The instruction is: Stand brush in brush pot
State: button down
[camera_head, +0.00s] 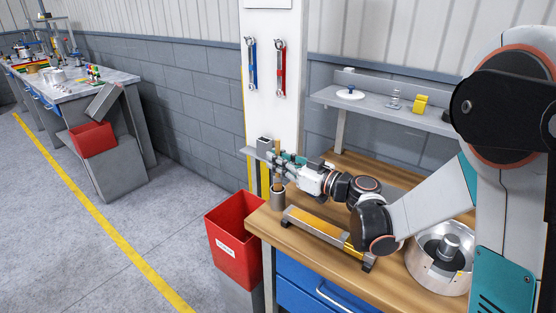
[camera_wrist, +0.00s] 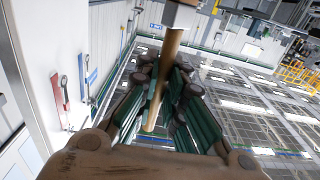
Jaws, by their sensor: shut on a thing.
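The brush has a wooden handle (camera_wrist: 172,50) with a grey block-like end (camera_wrist: 180,13) in the wrist view. My gripper (camera_wrist: 160,92) is shut on the handle between its teal-padded fingers. The brush pot (camera_head: 278,198), a small grey cylinder, stands at the bench's left corner, directly under the handle.
A yellow-topped fixture (camera_head: 316,228) lies right of the pot on the wooden bench (camera_head: 375,275). A round metal bowl (camera_head: 440,262) stands at the right. A red bin (camera_head: 233,240) is left of the bench. A wall shelf (camera_head: 385,105) and white pillar (camera_head: 268,100) are behind.

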aim_at(278, 177)
jog(key=shift+f+b, duration=0.35)
jog(key=shift+f, duration=1.3)
jog(key=c, duration=1.6)
grip_release()
jog(key=v, duration=0.7)
jog(key=shift+s+d, duration=0.15)
jog(key=shift+d, duration=0.1)
